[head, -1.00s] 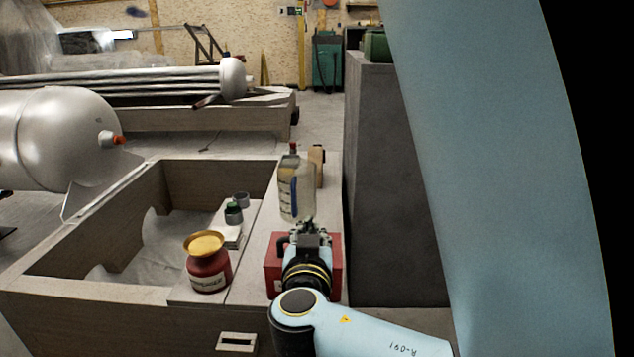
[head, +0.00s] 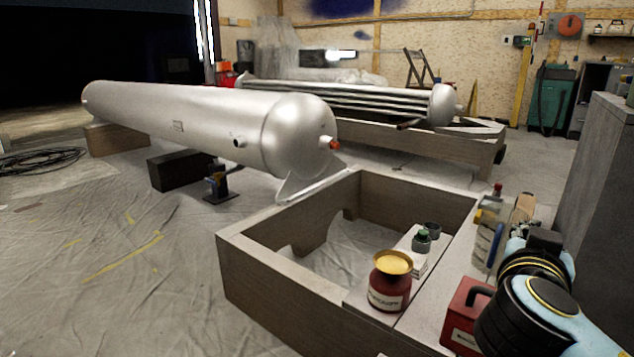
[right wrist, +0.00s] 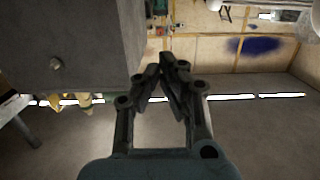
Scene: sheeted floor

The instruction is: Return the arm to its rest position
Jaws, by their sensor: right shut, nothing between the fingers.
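My right arm comes in at the lower right of the head view. Its gripper (head: 523,226) is above the red box (head: 462,318) and beside the clear bottle (head: 487,232), overlapping part of the view there. In the right wrist view the two fingers of this gripper (right wrist: 168,66) come together at their tips with nothing between them. My left gripper is in neither view.
A wooden frame (head: 262,285) carries a red jar with a yellow top (head: 390,283) and small dark containers (head: 422,240). A grey cabinet (head: 607,165) stands close on the right. A silver tank (head: 215,122) lies behind.

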